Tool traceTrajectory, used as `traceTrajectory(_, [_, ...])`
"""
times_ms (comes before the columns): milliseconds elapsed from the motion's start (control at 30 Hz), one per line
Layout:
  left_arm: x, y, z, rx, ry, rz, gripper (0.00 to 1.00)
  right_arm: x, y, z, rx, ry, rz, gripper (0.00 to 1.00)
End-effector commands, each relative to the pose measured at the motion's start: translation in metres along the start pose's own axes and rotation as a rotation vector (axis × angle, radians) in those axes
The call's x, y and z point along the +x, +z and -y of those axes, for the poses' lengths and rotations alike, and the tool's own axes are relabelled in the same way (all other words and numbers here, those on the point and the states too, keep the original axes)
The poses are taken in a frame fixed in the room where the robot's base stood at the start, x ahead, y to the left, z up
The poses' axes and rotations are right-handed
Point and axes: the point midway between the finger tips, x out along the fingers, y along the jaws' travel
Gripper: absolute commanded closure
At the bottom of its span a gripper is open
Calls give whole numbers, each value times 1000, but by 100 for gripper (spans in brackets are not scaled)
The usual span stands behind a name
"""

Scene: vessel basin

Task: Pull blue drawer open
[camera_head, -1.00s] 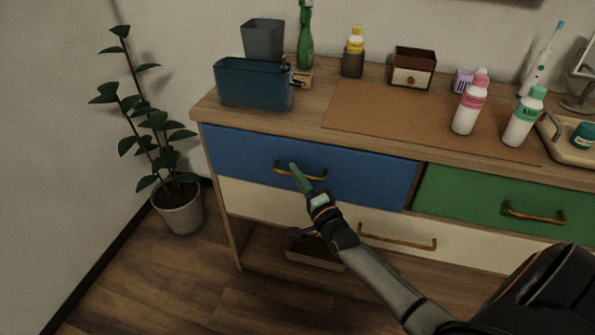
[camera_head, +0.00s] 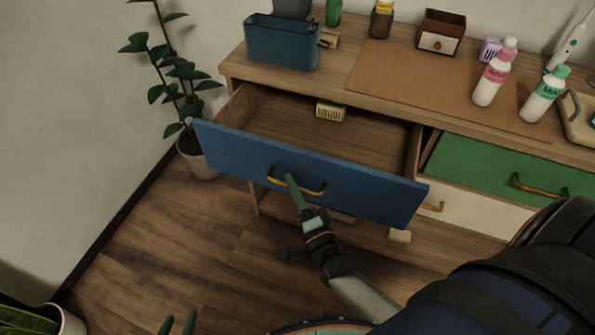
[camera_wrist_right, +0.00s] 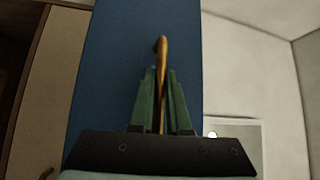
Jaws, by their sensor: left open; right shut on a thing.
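The blue drawer (camera_head: 300,170) is pulled well out of the wooden cabinet in the head view, and its inside shows. Its front has a brass handle (camera_head: 312,190), which also shows in the right wrist view (camera_wrist_right: 162,48). My right gripper (camera_head: 291,181) is shut on this handle; in the right wrist view its green fingers (camera_wrist_right: 161,95) stand on either side of the bar. My left gripper (camera_head: 178,322) shows only as two green fingertips at the bottom edge, apart and empty, away from the drawer.
A small cream object (camera_head: 331,111) lies inside the drawer. A green drawer (camera_head: 490,165) is to the right. The cabinet top carries a blue bin (camera_head: 282,42), bottles (camera_head: 495,72) and a small box (camera_head: 441,33). A potted plant (camera_head: 197,155) stands left of the drawer. Open floor lies in front.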

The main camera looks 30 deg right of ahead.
Motion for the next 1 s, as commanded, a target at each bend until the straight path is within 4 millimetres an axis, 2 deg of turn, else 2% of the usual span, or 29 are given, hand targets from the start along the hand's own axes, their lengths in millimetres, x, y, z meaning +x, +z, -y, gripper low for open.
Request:
traceTrajectory(433, [-2, 7, 2, -3, -6, 14, 50, -3, 2, 1, -1, -1, -2, 100])
traceTrajectory(467, [-2, 8, 2, -3, -6, 16, 50, -3, 2, 1, -1, -1, -2, 83])
traceTrajectory(700, [-3, 11, 2, -5, -6, 23, 50, -3, 2, 0, -1, 0, -1, 56])
traceTrajectory(1000, [-3, 10, 2, -4, -6, 22, 50, -3, 3, 0, 0, 0, 0, 55])
